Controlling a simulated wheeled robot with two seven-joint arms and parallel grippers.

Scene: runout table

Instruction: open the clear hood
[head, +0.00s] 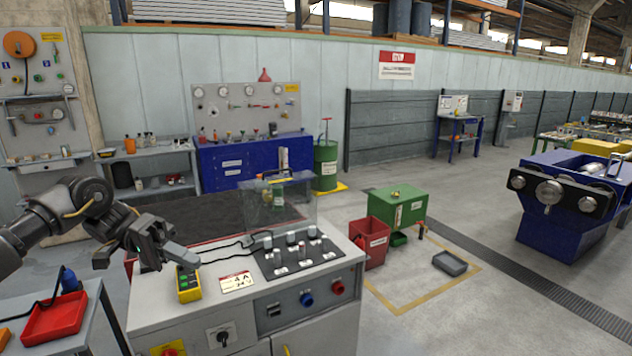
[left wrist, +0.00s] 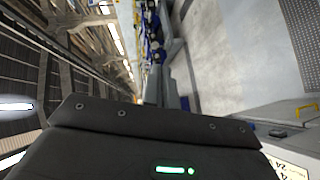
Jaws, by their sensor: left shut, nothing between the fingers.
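The clear hood (head: 304,208) is a see-through box with a greyish top, at the back of the grey test bench (head: 160,300) in the head view. It stands behind a dark panel (head: 285,262) with several terminals and switches. I cannot tell whether its lower edge rests on the panel. My left gripper (head: 195,264) is shut and empty, left of the hood and apart from it, just above a yellow button box (head: 189,286). The left wrist view shows mostly dark gripper housing; the hood cannot be made out there. My right gripper is not in view.
A black cable (head: 225,252) runs across the bench top from the button box. A label card (head: 237,282) lies beside it. A red tray (head: 54,316) is on a side table at left. A red bin (head: 370,243) and green box (head: 398,208) stand on the floor right of the bench.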

